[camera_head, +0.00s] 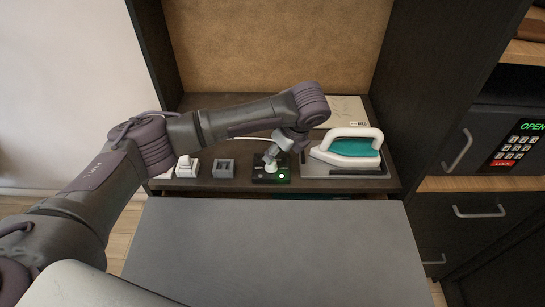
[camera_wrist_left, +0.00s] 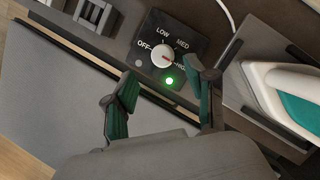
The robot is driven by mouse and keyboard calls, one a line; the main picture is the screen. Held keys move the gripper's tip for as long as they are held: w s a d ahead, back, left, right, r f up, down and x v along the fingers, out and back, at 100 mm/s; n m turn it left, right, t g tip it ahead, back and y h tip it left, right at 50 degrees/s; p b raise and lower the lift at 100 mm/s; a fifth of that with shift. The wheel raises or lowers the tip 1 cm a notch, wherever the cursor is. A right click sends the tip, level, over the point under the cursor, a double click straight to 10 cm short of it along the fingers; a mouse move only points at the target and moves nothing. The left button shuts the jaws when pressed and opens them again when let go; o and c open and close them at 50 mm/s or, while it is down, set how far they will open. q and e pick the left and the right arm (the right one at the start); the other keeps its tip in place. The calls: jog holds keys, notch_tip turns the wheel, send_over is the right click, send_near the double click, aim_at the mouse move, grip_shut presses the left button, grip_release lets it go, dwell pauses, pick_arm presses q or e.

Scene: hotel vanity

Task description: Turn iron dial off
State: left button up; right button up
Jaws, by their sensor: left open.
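The iron dial is a round white knob (camera_wrist_left: 162,56) on a black panel (camera_wrist_left: 148,30) marked OFF, LOW, MED and a partly hidden label on the right. Its small red mark appears to point right, toward that label. A green light (camera_wrist_left: 169,81) glows below the knob. In the head view the panel (camera_head: 258,179) sits on the shelf, and the knob (camera_head: 271,168) shows there too. My left gripper (camera_wrist_left: 163,76) is open, with one finger on either side of the knob and nothing between them clearly gripped. In the head view the left gripper (camera_head: 272,158) hangs over the panel.
A white and teal iron (camera_head: 350,148) rests on a grey plate right of the panel, close to my finger. A small grey square holder (camera_head: 223,168) and white items (camera_head: 187,167) stand left. A grey surface (camera_head: 275,250) in front is clear.

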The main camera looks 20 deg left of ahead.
pick_arm(q)
jog(key=x, duration=0.6)
jog(key=shift+w+f, duration=0.1)
jog(key=shift+c, duration=1.7)
jog(key=shift+p, duration=0.3)
grip_shut()
pick_arm(e)
jog(key=shift+w+r, duration=0.5)
jog(key=shift+w, duration=0.35)
